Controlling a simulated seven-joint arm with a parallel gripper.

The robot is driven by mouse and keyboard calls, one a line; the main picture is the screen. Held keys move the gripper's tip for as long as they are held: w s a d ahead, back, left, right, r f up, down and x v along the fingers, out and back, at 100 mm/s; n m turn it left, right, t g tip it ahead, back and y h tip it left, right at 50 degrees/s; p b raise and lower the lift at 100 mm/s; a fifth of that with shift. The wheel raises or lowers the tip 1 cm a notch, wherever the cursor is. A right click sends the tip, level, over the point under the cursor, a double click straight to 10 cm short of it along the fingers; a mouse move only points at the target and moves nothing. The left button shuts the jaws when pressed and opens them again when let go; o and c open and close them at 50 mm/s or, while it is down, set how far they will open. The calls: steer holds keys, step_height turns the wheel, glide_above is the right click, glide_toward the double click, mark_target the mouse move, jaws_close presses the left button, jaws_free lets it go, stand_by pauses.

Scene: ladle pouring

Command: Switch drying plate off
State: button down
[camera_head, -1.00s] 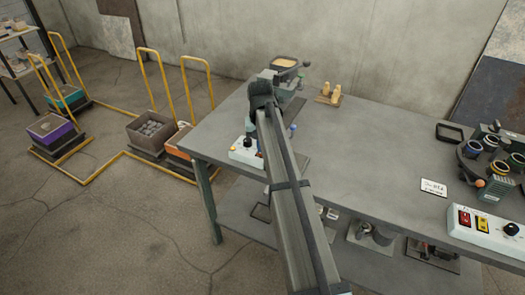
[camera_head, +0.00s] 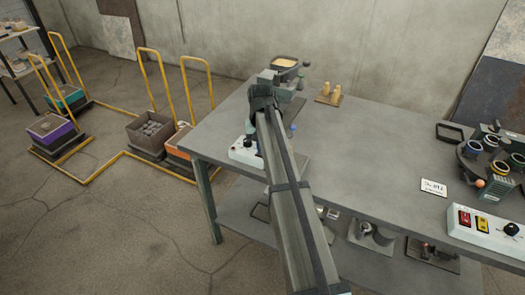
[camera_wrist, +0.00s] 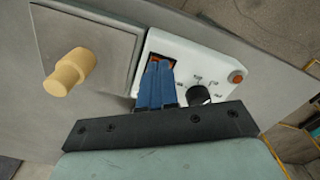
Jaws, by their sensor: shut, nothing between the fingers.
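The drying plate's white control box (camera_wrist: 200,62) shows in the wrist view with an orange rocker switch (camera_wrist: 153,58), a black dial (camera_wrist: 198,95) and an orange lamp or button (camera_wrist: 238,76). The flat grey plate (camera_wrist: 115,42) lies to its left with a pale yellow cylindrical piece (camera_wrist: 70,71) on it. My gripper (camera_wrist: 157,65) is shut and empty, its blue fingertips at the rocker switch and covering part of it. I cannot tell whether they touch or which way the switch is set. In the head view the box (camera_head: 243,151) is partly hidden by my arm.
A tan-filled container (camera_head: 285,62) and a small stand with yellow pieces (camera_head: 329,95) stand at the table's back. Another control box (camera_head: 482,228) with red and yellow switches sits at the right. The middle of the table (camera_head: 370,150) is clear.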

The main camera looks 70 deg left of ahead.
steer(key=shift+r, duration=3.45)
